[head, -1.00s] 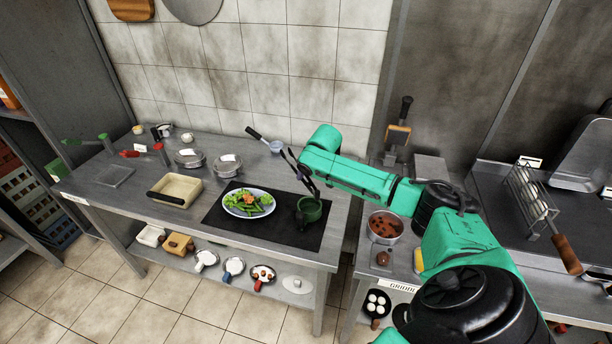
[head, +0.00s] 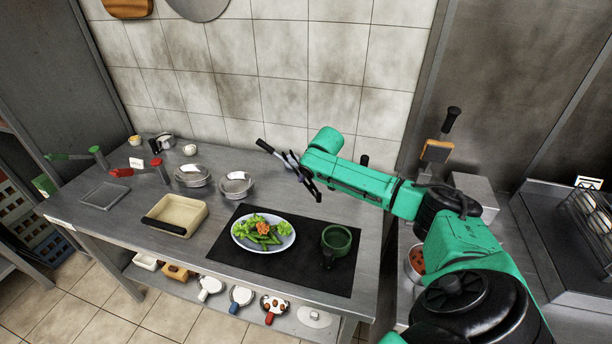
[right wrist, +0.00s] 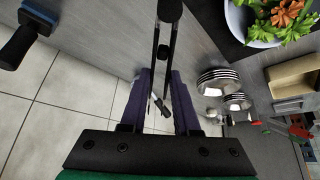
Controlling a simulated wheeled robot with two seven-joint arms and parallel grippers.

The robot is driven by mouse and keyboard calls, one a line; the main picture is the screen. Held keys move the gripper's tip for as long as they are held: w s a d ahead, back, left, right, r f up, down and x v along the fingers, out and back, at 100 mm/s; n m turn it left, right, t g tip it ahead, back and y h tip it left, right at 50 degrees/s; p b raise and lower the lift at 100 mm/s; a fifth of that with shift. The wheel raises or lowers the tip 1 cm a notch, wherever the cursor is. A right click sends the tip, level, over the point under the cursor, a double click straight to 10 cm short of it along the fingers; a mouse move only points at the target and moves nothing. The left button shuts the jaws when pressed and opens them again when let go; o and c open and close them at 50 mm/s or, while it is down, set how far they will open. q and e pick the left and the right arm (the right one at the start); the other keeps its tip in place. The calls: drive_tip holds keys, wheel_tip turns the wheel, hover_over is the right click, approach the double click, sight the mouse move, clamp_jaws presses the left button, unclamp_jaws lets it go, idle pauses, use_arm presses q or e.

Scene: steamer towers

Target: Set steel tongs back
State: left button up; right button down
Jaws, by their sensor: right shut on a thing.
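My right gripper (head: 303,172) is above the back right of the steel table (head: 215,240). In the right wrist view my gripper (right wrist: 160,78) is shut on the dark steel tongs (right wrist: 168,12), whose two long arms run out between the fingers toward the top of the picture. In the head view the tongs (head: 314,190) show as thin dark arms pointing down, seemingly clear of the table; their exact height is unclear. A black-handled utensil (head: 265,146) lies behind, partly hidden by the gripper. My left gripper is not in view.
A dark mat (head: 290,278) holds a salad plate (head: 280,246) and a green cup (head: 337,240). Steel bowls (head: 236,185) and a cream tray (head: 180,216) stand left of it. A tiled wall closes off the back. Bare steel lies between the bowls and my gripper.

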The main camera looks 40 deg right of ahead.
wheel_tip(320, 180, down, 11)
drive_tip(key=b, duration=0.5)
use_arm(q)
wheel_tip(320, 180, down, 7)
use_arm(e)
drive_tip(key=shift+f, duration=0.55)
use_arm(q)
drive_tip(key=shift+b, duration=0.3)
use_arm(e)
drive_tip(key=shift+f, duration=0.2)
unclamp_jaws()
drive_tip(key=c, duration=0.3)
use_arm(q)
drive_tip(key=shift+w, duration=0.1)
